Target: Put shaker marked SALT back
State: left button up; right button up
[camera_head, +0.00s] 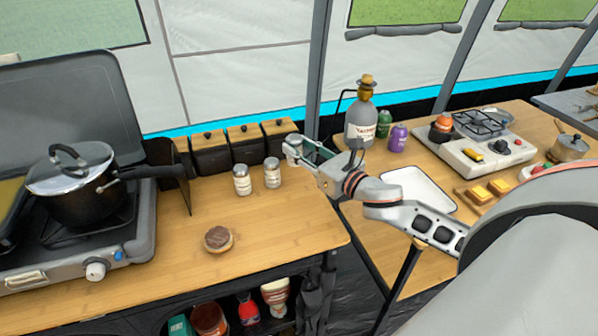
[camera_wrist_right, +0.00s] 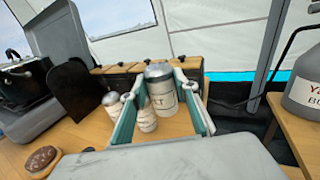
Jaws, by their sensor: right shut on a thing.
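My right gripper (camera_head: 302,155) is shut on a shaker (camera_head: 291,144) with a silver cap, held up above the back right of the wooden counter. In the right wrist view the gripper (camera_wrist_right: 157,92) has its green-sided fingers on either side of this shaker (camera_wrist_right: 161,88). Its pale label is partly seen and seems to end in T. Two more shakers with silver caps stand upright on the counter, a left one (camera_head: 241,180) and a right one (camera_head: 272,172). Their labels are too small to read. My left gripper is not in view.
Black boxes with wooden lids (camera_head: 245,144) line the counter's back. A stove with a pot (camera_head: 85,190) stands at left, a chocolate-topped bun (camera_head: 218,239) in front. The right table holds a grey bottle (camera_head: 361,125) and white tray (camera_head: 420,186). The counter's front right is clear.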

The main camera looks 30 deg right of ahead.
notch_tip(320, 180, down, 6)
jog(key=shift+f+b, duration=0.25)
jog(key=shift+b, duration=0.5)
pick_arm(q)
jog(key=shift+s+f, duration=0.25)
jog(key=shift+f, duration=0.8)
pick_arm(e)
jog(key=o, duration=1.1)
jog(key=shift+o, duration=0.2)
jog(key=s, duration=0.3)
jog(key=s+d, duration=0.1)
jog(key=s, duration=0.7)
jog(key=shift+d+b, duration=0.35)
jog(key=shift+b, duration=0.05)
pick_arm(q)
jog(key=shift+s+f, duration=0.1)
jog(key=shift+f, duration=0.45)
pick_arm(e)
jog(key=shift+s+d, duration=0.1)
jog(key=shift+s, duration=0.35)
